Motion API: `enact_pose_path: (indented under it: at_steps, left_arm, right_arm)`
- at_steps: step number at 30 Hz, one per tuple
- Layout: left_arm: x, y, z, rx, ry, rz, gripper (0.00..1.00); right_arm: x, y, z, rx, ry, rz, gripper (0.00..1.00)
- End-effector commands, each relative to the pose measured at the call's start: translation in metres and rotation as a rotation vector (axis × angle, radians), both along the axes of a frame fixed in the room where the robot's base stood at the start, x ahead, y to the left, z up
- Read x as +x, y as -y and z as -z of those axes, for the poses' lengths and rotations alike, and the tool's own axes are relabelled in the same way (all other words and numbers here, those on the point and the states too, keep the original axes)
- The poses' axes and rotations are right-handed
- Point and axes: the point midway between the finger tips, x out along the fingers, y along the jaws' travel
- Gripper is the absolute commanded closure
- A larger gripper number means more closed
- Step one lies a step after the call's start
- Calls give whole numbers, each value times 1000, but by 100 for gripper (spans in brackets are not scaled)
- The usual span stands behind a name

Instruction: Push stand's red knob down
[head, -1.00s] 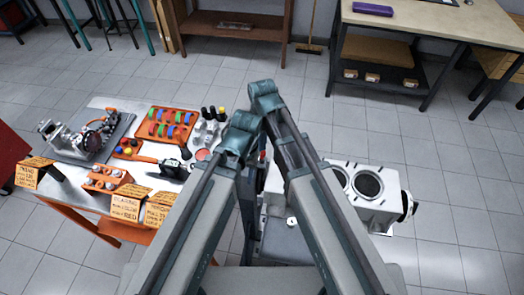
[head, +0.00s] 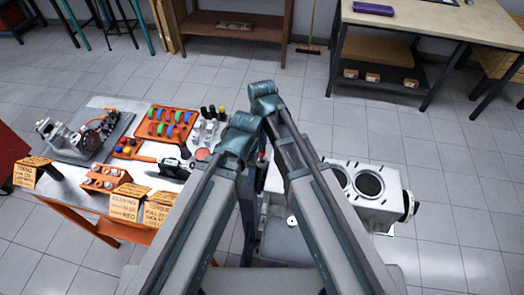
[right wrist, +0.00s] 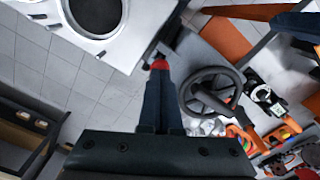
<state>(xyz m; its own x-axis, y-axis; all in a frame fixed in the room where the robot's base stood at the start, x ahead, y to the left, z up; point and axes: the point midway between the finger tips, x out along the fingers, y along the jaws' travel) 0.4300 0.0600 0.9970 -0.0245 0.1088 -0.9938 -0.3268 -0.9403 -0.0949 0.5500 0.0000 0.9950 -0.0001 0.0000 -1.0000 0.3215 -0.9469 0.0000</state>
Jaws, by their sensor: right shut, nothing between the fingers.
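The stand's red knob (right wrist: 159,64) shows in the right wrist view, directly beyond the fingertips. My right gripper (right wrist: 160,76) is shut and empty, its dark fingers together and their tips overlapping the lower edge of the knob in that view. I cannot tell whether they touch it. Most of the stand is hidden behind the fingers, with a dark bit showing beside the knob. In the head view my arm links cover the middle, and I cannot make out the knob there. My left gripper is not in view.
A grey engine block (head: 385,205) with round bores stands right of my arms and also shows in the right wrist view (right wrist: 130,45). A black handwheel (right wrist: 236,75) is close right of the fingers. A workbench (head: 75,195) with parts trays and signs is at left.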

Motion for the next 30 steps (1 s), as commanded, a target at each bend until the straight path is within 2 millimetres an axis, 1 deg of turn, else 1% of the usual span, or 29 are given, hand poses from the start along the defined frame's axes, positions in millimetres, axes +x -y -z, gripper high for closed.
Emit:
enact_pose_path:
  at_steps: [22, 30]
  left_arm:
    - [0, 0, 15, 0, 0, -1, 50]
    - [0, 0, 14, 0, 0, -1, 50]
  right_arm:
    - [0, 0, 15, 0, 0, 0, 100]
    - [0, 0, 14, 0, 0, 0, 100]
